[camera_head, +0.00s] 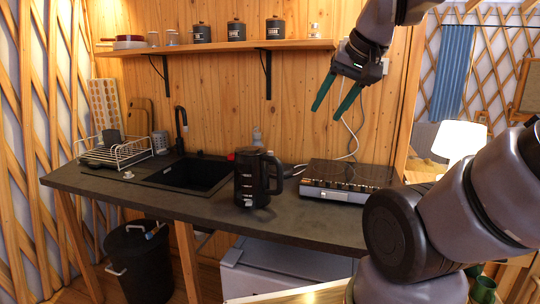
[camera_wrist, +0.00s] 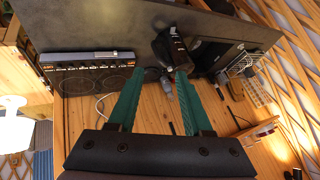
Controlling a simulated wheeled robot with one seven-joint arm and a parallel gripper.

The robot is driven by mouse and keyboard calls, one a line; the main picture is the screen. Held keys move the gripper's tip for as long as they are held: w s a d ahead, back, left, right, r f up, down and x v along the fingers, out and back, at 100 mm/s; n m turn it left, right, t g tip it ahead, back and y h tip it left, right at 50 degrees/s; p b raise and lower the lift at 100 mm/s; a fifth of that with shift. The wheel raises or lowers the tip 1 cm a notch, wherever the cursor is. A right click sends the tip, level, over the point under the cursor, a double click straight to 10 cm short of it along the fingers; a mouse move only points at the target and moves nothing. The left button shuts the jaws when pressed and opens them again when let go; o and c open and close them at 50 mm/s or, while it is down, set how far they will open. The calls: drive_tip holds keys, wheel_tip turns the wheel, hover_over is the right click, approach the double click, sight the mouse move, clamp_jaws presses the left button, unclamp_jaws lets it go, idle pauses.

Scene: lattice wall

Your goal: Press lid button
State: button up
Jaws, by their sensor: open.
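A black electric kettle (camera_head: 257,178) stands upright on the dark counter, right of the sink. Its lid is on top with a small red part beside it; I cannot make out the lid button. The kettle also shows in the wrist view (camera_wrist: 171,48), upside down, beyond my fingertips. My gripper (camera_head: 336,97) has two green fingers, open and empty, up in front of the wooden wall, above the counter and to the right of the kettle. It also shows in the wrist view (camera_wrist: 152,84). Nothing touches the kettle.
A cooktop (camera_head: 345,180) sits right of the kettle. A black sink (camera_head: 190,175) and a dish rack (camera_head: 118,154) are on the left. A shelf (camera_head: 215,47) with several canisters hangs above. A white cable runs down the wall. A strip of counter (camera_head: 290,215) in front is clear.

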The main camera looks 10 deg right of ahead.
clamp_jaws()
idle(1.6)
